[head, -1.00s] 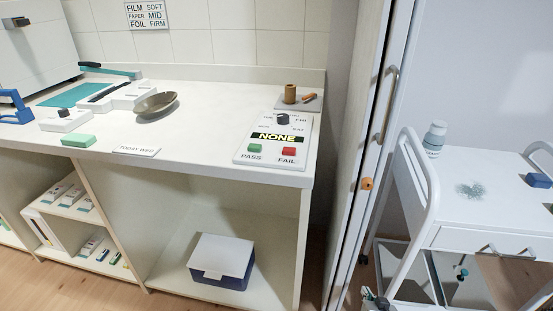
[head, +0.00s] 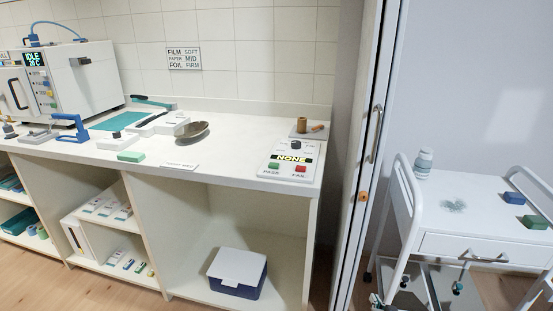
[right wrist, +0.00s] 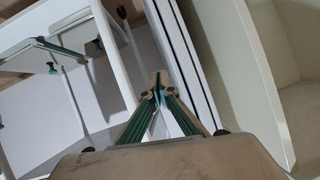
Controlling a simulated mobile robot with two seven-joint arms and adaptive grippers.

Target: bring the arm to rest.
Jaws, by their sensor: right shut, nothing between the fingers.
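My right gripper shows small and only in part at the bottom edge of the head view (head: 377,300), low by the near left leg of the white trolley. In the right wrist view its two fingers (right wrist: 158,88) are together at the tips, with nothing held between them. There it points past a white upright panel edge, with pale trolley parts to its left. The head view shows too little of it to judge contact with the trolley. My left gripper is not in view.
A white trolley (head: 440,244) stands right, with a bottle (head: 423,163) and blue (head: 514,198) and green (head: 535,222) blocks on top. A tall sliding door (head: 362,150) separates it from the counter (head: 230,160). A lidded box (head: 238,272) sits in the open shelf below.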

